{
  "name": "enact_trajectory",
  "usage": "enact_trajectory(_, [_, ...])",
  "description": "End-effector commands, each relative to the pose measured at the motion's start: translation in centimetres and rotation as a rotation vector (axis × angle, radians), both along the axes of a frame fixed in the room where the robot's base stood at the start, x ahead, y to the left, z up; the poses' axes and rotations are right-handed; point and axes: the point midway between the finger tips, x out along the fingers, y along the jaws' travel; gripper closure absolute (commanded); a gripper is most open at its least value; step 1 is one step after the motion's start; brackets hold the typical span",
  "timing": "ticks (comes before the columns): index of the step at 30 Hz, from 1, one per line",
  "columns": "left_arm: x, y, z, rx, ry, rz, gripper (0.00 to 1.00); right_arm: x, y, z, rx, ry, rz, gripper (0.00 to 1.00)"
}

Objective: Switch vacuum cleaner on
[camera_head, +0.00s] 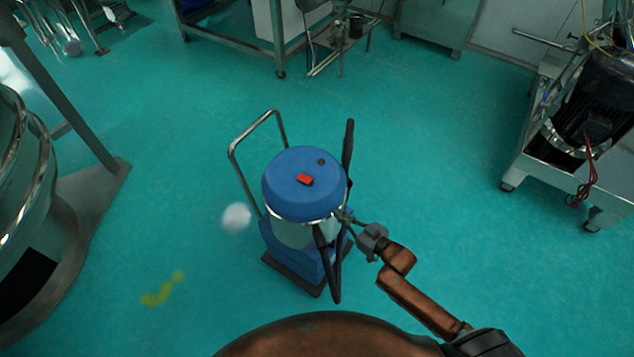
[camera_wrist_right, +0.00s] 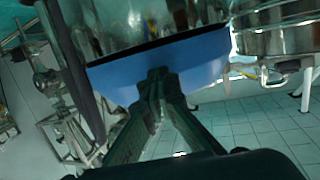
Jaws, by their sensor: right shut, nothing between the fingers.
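The vacuum cleaner stands upright on the floor, with a round blue lid (camera_head: 290,182), a steel drum, a blue base and a bent metal handle (camera_head: 233,150). A red switch (camera_head: 305,179) sits on top of the lid. My right gripper (camera_head: 343,216) is at the right side of the vacuum, just below the lid's rim and near the black hose (camera_head: 349,150). In the right wrist view the right gripper (camera_wrist_right: 158,75) is shut and empty, with its tips in front of a blue part (camera_wrist_right: 205,62) of the vacuum; contact is unclear. My left gripper is not in view.
Large steel equipment (camera_head: 20,200) stands at the left on a grey base. A wheeled cart (camera_head: 560,185) with a dark motor (camera_head: 600,95) stands at the right. A metal table (camera_head: 235,43) is at the back. The green floor around the vacuum is mostly clear.

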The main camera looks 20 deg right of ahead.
Motion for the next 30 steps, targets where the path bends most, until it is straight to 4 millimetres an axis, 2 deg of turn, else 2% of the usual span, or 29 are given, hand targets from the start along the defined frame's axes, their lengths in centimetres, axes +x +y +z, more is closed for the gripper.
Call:
enact_trajectory(1, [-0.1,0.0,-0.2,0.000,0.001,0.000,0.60,0.1,0.9,1.6,0.014,-0.025,0.021,1.00])
enact_trajectory(3, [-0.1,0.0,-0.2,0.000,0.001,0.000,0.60,0.3,1.4,3.1,0.029,-0.052,0.042,1.00])
enact_trajectory(8, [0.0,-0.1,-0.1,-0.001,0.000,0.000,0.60,1.3,1.1,4.5,0.063,-0.123,0.080,1.00])
enact_trajectory(19, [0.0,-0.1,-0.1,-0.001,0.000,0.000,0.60,2.9,-0.2,8.9,0.154,-0.297,0.186,1.00])
enact_trajectory(24, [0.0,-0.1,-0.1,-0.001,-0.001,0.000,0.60,3.0,-0.7,10.0,0.176,-0.337,0.212,1.00])
enact_trajectory(30, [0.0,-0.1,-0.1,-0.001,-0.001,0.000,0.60,2.9,-0.7,10.1,0.178,-0.340,0.213,1.00])
